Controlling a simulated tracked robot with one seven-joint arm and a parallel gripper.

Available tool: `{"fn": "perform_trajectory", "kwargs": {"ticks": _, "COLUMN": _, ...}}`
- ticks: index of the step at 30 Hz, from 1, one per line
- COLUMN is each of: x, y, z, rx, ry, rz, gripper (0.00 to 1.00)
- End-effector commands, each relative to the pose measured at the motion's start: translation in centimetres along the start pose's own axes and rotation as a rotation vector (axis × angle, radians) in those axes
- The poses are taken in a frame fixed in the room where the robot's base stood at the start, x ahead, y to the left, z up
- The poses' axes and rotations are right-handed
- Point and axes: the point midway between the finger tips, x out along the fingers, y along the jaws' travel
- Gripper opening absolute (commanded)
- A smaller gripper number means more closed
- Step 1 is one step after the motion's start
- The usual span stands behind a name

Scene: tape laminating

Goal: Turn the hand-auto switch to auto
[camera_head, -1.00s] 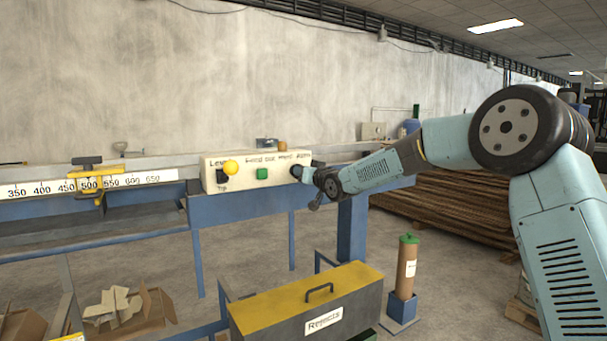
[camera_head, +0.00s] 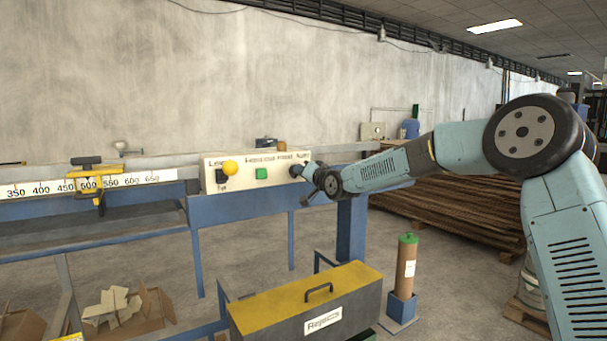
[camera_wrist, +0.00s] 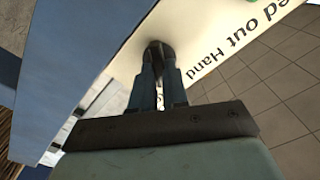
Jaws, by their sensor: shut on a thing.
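The hand-auto switch (camera_head: 296,171) is a black knob at the right end of the cream control panel (camera_head: 240,183). It also shows in the wrist view as a dark rounded knob (camera_wrist: 157,52). My gripper (camera_head: 306,172) is at the panel's right end, and in the wrist view its two fingers (camera_wrist: 160,75) are shut on the knob. The fingers hide part of the knob, and its pointer direction cannot be made out. The word "Hand" is readable beside it in the wrist view; any "Auto" lettering there is hidden.
The panel also carries a yellow ball-ended lever (camera_head: 230,168) and a green button (camera_head: 261,174). A blue frame (camera_head: 260,207) runs under it. A yellow-topped rejects box (camera_head: 310,300) and a brown cylinder with a green cap (camera_head: 406,265) stand below.

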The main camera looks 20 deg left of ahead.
Motion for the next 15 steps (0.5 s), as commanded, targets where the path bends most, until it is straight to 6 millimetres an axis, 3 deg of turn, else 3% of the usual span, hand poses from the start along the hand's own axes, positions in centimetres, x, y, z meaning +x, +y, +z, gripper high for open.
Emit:
{"fn": "perform_trajectory", "kwargs": {"ticks": 7, "x": 0.02, "y": -0.03, "z": -0.27, "rx": 0.001, "ry": 0.005, "rz": -0.001, "gripper": 0.0}}
{"fn": "perform_trajectory", "kwargs": {"ticks": 8, "x": 0.02, "y": -0.03, "z": -0.26, "rx": 0.001, "ry": 0.005, "rz": -0.001, "gripper": 0.17}}
{"fn": "perform_trajectory", "kwargs": {"ticks": 15, "x": 0.01, "y": 0.0, "z": -0.13, "rx": 0.0, "ry": 0.002, "rz": 0.0, "gripper": 0.39}}
